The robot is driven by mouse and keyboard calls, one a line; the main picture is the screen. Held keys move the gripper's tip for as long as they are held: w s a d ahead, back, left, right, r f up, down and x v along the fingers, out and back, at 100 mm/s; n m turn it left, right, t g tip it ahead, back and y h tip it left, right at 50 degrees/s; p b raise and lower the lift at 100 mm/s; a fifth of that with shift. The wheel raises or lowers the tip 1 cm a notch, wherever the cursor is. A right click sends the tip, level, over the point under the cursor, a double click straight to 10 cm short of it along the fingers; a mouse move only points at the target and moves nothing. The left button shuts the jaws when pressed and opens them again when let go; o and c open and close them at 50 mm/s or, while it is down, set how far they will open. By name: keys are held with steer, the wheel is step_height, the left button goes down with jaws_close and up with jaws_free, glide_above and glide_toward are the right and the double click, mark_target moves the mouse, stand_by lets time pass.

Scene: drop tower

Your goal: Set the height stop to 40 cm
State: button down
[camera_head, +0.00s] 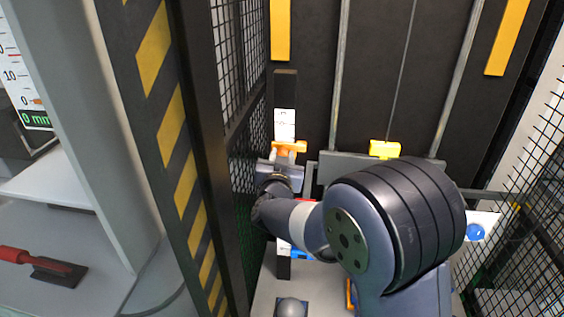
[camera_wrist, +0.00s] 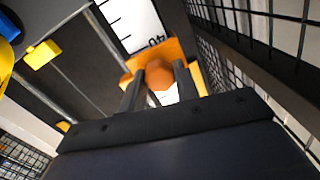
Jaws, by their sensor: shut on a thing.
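The orange height stop (camera_head: 290,147) sits on an upright black post with a white scale (camera_head: 285,125). In the wrist view my gripper (camera_wrist: 160,82) is shut on the orange knob of the stop (camera_wrist: 148,56). The number 40 on the scale (camera_wrist: 130,22) shows right beside the stop's edge, tilted in this view. The exact alignment of stop and mark is hard to tell. In the head view my gripper (camera_head: 283,168) is at the stop, and my arm hides much of the lower post.
Guide rails with a yellow block (camera_head: 384,149) stand right of the post. Mesh panels (camera_head: 248,155) stand close at the left and right. A grey ball (camera_head: 291,308) is at the bottom. A red-handled tool (camera_head: 45,264) lies outside, left of the striped frame (camera_head: 175,140).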

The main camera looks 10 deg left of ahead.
steer(key=c, duration=1.1)
jaws_free()
steer(key=shift+o, duration=0.2)
steer(key=s+b, duration=0.1)
steer(key=s, duration=0.6)
steer(key=shift+s+d+b, duration=0.25)
steer(key=shift+d+b, duration=0.15)
steer(key=shift+d, duration=0.05)
steer(key=w+p, duration=0.2)
steer(key=w, duration=0.5)
step_height(320, 180, down, 7)
steer(key=b, duration=0.3)
steer(key=shift+w+a, duration=0.25)
steer(key=shift+a, duration=0.2)
